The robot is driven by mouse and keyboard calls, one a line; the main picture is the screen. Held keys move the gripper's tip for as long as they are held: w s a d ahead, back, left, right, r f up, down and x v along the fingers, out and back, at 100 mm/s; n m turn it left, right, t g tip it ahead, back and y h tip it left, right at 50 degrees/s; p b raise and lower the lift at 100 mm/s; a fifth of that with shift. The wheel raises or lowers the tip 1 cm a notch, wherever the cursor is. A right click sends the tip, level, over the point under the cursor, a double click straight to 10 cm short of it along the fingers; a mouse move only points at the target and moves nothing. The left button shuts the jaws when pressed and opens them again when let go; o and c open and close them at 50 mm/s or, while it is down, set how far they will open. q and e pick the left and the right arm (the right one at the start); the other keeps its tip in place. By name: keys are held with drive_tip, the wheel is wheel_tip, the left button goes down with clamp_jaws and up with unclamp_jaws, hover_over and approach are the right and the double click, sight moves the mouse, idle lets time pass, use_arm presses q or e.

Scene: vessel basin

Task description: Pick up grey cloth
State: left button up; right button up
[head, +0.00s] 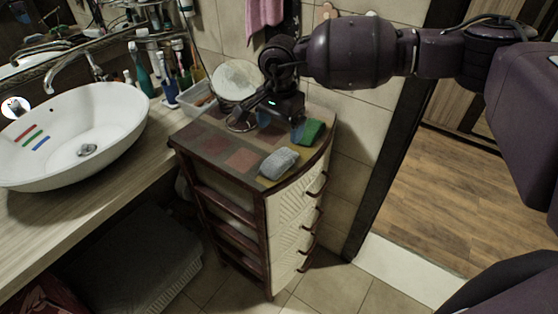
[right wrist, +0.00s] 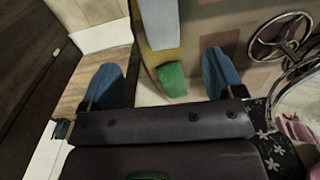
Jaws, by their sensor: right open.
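The grey cloth (head: 279,163) is a folded, rounded bundle lying on the front part of a small cabinet's top. In the right wrist view the grey cloth (right wrist: 160,22) is at the top edge, partly cut off. My right gripper (head: 281,126) is above the cabinet top, behind the grey cloth and apart from it. Its two blue fingers (right wrist: 161,62) are spread open with nothing held. My left gripper is not in view.
A green cloth (head: 312,131) lies close beside the grey one; it also shows between my fingers in the wrist view (right wrist: 172,80). A round mirror (head: 237,80) stands at the back. A white basin (head: 75,130) is on the counter at left. Open floor lies right.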

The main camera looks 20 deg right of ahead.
sight(280, 157)
wheel_tip(280, 157, down, 5)
drive_tip(key=shift+a+f+p, duration=0.15)
drive_tip(key=shift+f+p, duration=0.05)
drive_tip(key=shift+p, duration=0.1)
wheel_tip(280, 157, down, 5)
drive_tip(key=shift+r+p, duration=0.2)
drive_tip(key=shift+p, duration=0.35)
drive_tip(key=shift+f, duration=0.2)
drive_tip(key=shift+c, duration=1)
drive_tip(key=c, duration=0.8)
